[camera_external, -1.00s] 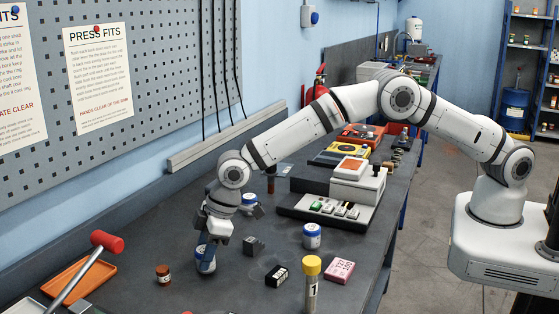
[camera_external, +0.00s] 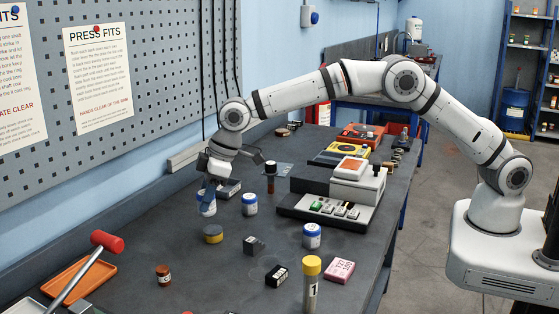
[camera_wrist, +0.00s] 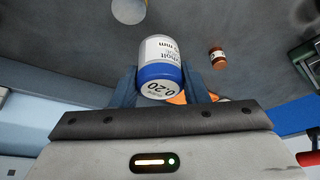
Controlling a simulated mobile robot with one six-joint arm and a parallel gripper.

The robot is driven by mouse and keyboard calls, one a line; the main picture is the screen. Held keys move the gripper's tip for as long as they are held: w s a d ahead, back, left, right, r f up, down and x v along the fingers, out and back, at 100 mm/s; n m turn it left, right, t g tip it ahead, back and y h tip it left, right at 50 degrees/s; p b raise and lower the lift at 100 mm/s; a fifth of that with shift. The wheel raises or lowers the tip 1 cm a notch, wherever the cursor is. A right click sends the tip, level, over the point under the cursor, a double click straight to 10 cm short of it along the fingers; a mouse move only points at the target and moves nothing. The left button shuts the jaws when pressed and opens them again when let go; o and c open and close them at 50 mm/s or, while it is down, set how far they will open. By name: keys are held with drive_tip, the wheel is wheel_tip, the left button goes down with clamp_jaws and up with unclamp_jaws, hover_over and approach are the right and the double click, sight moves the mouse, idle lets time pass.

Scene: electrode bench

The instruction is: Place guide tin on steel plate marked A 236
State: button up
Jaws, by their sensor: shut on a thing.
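My gripper (camera_external: 207,200) is shut on a white tin with a blue lid (camera_external: 206,207), held at the back left of the bench. In the wrist view the tin (camera_wrist: 160,68) sits between the fingers, its lid reading 0.20; most of its side label is unreadable. Two similar blue-lidded tins stand on the bench, one to the right (camera_external: 250,204) and one farther right (camera_external: 312,236). A pale flat plate (camera_external: 284,171) lies behind them with a dark upright vial by it. I cannot read a marking A 236 on any plate.
A yellow-banded tin (camera_external: 213,234) stands just in front of the held tin. A dark block (camera_external: 254,245), a brown jar (camera_external: 163,274) and a yellow-capped tube (camera_external: 311,285) stand nearer. A machine (camera_external: 335,200) occupies the right.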

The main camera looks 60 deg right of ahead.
drive_tip(key=w+d+m, duration=0.1)
drive_tip(key=w+d, duration=0.1)
drive_tip(key=d, duration=0.5)
drive_tip(key=w+d+m, duration=0.1)
drive_tip(key=w+d, duration=0.2)
drive_tip(key=d, duration=0.5)
drive_tip(key=m+t+h+b, duration=0.1)
drive_tip(key=m+h+b, duration=0.15)
drive_tip(key=m, duration=0.35)
hover_over(280, 169)
drive_tip(key=s, duration=0.2)
wheel_tip(280, 169, down, 5)
drive_tip(key=shift+s+a+f+p, duration=0.1)
drive_tip(key=shift+f+p, duration=0.1)
drive_tip(key=shift+p, duration=0.5)
drive_tip(key=shift+f+p, duration=0.35)
drive_tip(key=shift+f, duration=1.7)
drive_tip(key=shift+f, duration=0.1)
drive_tip(key=o, duration=0.6)
drive_tip(key=shift+f, duration=0.1)
drive_tip(key=o, duration=0.4)
drive_tip(key=shift+o, duration=0.2)
